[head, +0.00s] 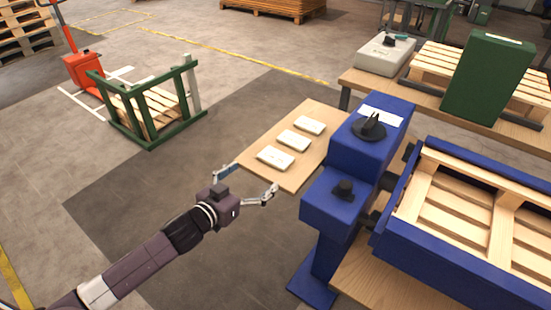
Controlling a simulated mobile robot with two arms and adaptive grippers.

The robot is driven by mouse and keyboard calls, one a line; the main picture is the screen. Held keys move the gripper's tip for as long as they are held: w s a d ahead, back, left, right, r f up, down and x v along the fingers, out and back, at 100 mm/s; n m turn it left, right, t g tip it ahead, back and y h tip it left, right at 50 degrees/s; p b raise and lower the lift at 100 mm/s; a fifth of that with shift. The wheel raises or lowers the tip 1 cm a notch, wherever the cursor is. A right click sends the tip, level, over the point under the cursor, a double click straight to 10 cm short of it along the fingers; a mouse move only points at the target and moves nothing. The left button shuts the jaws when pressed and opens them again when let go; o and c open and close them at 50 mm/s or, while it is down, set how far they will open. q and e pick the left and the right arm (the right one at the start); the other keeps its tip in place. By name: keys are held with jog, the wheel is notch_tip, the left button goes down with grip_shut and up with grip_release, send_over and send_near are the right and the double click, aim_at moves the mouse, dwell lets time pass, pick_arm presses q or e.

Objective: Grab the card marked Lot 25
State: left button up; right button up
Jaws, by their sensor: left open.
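Three pale cards lie in a slanting row on a small wooden table (262,143). The near card (276,158) is closest to my gripper, the middle card (293,140) is beyond it, and the far card (309,126) is nearest the blue machine. Their markings are too small to read, so I cannot tell which is Lot 25. My left gripper (246,181) is open and empty at the table's near left edge, just short of the near card. Its two fingers are spread apart. My right gripper is not in view.
A blue machine (332,207) with black knobs stands right of the table, joined to a blue frame holding a wooden pallet (467,209). A bench behind carries a grey box (385,54) and a green panel (488,77). A green rack (150,133) stands left; floor between is clear.

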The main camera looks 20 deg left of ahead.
aim_at(274, 158)
pick_arm(q)
jog(key=shift+w+a+r+m+h, duration=0.1)
jog(key=shift+w+r+m+h, duration=0.2)
jog(key=shift+w+r+h, duration=0.35)
jog(key=shift+w+r, duration=0.1)
jog(key=shift+r, duration=0.05)
jog(key=shift+x, duration=1.15)
jog(key=x, duration=0.4)
jog(key=shift+d+p, duration=0.35)
jog(key=shift+w+d, duration=0.2)
jog(key=shift+w, duration=0.2)
jog(key=shift+c, duration=0.2)
jog(key=c, duration=1.2)
